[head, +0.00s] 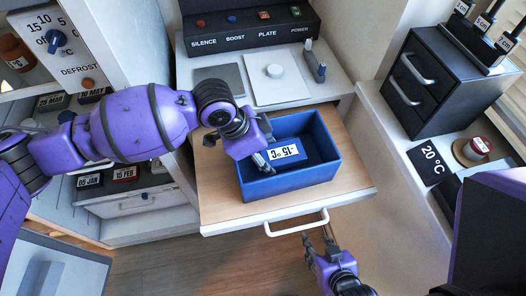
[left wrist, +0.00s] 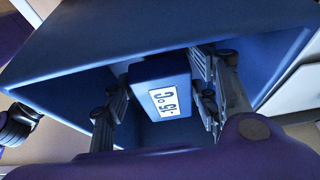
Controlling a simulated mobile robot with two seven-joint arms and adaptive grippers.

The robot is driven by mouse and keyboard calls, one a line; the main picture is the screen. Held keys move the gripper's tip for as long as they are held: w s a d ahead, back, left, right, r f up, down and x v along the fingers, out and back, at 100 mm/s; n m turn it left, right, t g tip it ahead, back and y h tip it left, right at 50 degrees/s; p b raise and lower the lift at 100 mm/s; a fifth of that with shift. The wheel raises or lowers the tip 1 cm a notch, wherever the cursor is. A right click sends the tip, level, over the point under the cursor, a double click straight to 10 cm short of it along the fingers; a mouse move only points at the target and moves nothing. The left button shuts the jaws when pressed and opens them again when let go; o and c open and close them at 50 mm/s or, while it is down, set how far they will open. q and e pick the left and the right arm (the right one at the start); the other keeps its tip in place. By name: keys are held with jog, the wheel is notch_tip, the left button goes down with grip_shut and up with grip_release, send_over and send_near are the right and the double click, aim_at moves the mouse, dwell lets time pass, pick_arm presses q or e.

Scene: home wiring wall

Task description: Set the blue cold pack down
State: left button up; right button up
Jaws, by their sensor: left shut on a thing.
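The blue cold pack (head: 285,153), with a white "-15 °C" label, is inside an open blue bin (head: 327,177). My left gripper (head: 263,158) reaches into the bin from the left and is shut on the pack. In the left wrist view the cold pack (left wrist: 160,88) lies between the two fingers of my left gripper (left wrist: 160,100), with the bin walls around it. I cannot tell whether the pack touches the bin floor. My right gripper (head: 318,240) is empty, its fingers apart, just below the drawer handle (head: 297,223).
The bin stands on a pulled-out wooden drawer (head: 225,205). Behind it are a white plate with a knob (head: 275,72) and a black button panel (head: 250,30). At right are a black drawer cabinet (head: 425,75) and a "20 °C" sign (head: 432,160). An open fridge-like compartment is at left.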

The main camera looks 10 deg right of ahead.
pick_arm(q)
jog(key=shift+f, duration=0.25)
jog(key=o, duration=1.3)
jog(key=shift+o, duration=0.2)
jog(key=shift+r, duration=0.1)
jog(key=shift+r, duration=0.25)
jog(key=v, duration=1.2)
jog(key=shift+r+p, duration=0.3)
